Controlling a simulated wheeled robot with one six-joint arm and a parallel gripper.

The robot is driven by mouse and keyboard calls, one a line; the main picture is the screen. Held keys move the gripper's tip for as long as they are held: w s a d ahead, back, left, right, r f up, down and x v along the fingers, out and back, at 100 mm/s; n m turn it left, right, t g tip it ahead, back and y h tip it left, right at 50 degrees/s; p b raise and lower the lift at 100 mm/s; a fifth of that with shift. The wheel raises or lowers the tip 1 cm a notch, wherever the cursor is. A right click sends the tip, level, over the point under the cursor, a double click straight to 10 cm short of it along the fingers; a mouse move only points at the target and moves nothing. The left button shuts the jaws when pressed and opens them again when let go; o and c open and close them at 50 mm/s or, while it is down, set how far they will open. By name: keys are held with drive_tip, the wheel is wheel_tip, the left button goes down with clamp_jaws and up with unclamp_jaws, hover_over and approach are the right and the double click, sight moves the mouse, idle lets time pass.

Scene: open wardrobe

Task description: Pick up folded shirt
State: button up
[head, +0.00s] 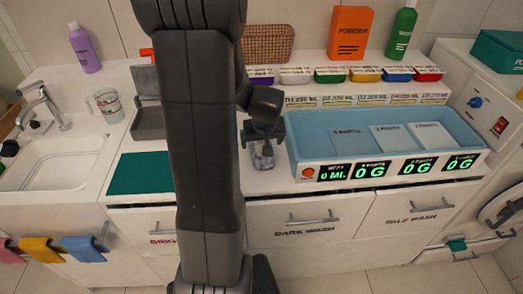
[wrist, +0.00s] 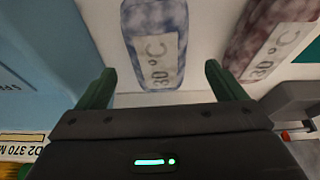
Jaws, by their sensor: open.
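A bluish-grey mottled folded cloth (wrist: 157,15) with a white "30 °C" label lies on the white counter in the wrist view. It looks like the folded shirt, though I cannot tell for certain. In the head view part of it (head: 263,160) shows below my gripper (head: 262,142). In the wrist view my gripper (wrist: 162,80) is open, one finger on each side of the cloth's near end. I cannot tell how high above it the fingers are. A reddish-grey cloth (wrist: 262,30), also labelled "30 °C", lies to the right; my arm hides it in the head view.
A blue tray (head: 300,150) with digital readouts stands right of my gripper. A green mat (head: 140,173) lies left of my arm. A grey container (head: 148,122) stands behind it. An orange powder box (head: 349,34) and a green bottle (head: 401,30) stand at the back.

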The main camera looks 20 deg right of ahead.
sight(261, 145)
drive_tip(key=shift+p+x, duration=0.45)
drive_tip(key=shift+x, duration=2.25)
drive_tip(key=shift+c, duration=0.2)
drive_tip(key=c, duration=1.1)
